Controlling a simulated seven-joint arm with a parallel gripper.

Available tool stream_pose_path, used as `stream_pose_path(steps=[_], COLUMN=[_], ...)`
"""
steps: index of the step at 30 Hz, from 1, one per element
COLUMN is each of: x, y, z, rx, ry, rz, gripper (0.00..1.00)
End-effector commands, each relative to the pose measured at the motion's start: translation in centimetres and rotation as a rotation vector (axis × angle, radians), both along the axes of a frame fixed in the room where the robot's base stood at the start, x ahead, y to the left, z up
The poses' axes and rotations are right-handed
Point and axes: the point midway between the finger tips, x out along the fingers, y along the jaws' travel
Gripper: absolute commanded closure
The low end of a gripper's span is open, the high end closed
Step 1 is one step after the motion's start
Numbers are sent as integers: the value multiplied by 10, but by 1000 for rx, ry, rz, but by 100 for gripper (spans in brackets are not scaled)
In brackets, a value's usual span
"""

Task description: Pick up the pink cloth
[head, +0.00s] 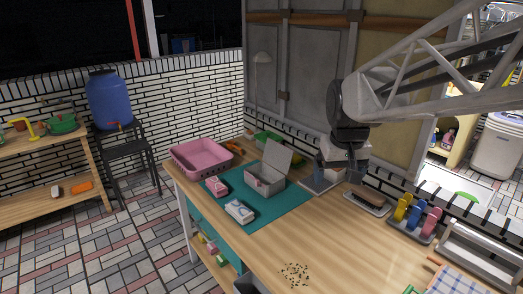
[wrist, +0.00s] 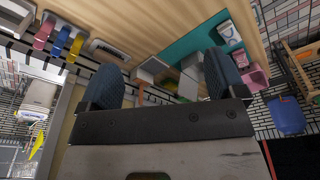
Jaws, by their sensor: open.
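A small folded pink cloth (head: 217,187) lies on the left part of the teal mat (head: 270,211) in the head view, just in front of the pink basket. In the wrist view the mat (wrist: 190,42) shows tilted, and a pink patch beside it may be the cloth; I cannot tell. My gripper (head: 338,172) hangs above the table, right of the mat and well apart from the cloth. Its two dark fingers (wrist: 163,78) are spread in the wrist view, with nothing held between them.
A folded whitish cloth (head: 240,211) and a grey box (head: 265,184) with a raised lid stand on the mat. A pink basket (head: 201,159) sits behind the pink cloth. Coloured clips (head: 416,217) stand at the right. Dark bits (head: 295,273) lie on the front tabletop.

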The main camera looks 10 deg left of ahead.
Motion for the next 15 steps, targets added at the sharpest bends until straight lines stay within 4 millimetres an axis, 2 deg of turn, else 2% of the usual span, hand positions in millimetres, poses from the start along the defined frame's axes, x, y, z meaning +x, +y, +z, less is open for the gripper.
stream_pose_path(steps=[3,15], x=[28,117], y=[15,69], z=[-2,-14], rx=[-3,-11], ry=[11,36], rz=[27,117], gripper=[11,11])
